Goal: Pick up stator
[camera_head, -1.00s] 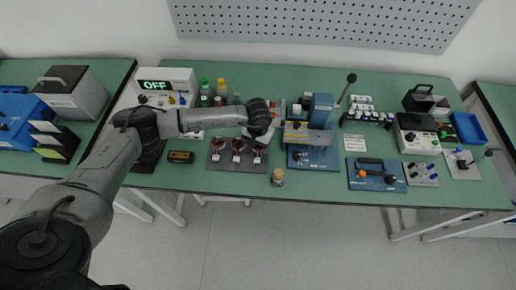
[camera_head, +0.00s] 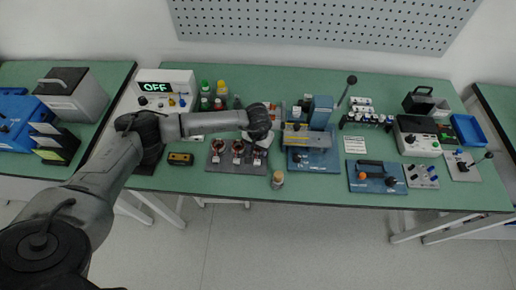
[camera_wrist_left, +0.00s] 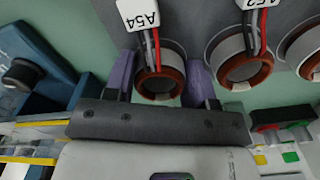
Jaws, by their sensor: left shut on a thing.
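Three copper-coloured stators stand in a row on a grey plate (camera_head: 228,172) in the head view. The left stator (camera_head: 217,147) and the middle stator (camera_head: 238,148) are free. My left gripper (camera_wrist_left: 156,80) is around the right-hand stator, tagged A54 (camera_wrist_left: 160,84), with one purple finger on each side of it, shut on it. This stator (camera_head: 257,158) also shows below my wrist in the head view. Red, black and grey leads run from it to its white tag. I cannot tell whether it touches the plate. The right gripper is not in view.
A blue fixture (camera_head: 318,160) stands close to the right of the plate. A small cork-topped jar (camera_head: 278,180) is at the front edge. Coloured bottles (camera_head: 205,92) and a meter reading OFF (camera_head: 167,90) are behind to the left. A neighbouring stator (camera_wrist_left: 240,70) sits close by.

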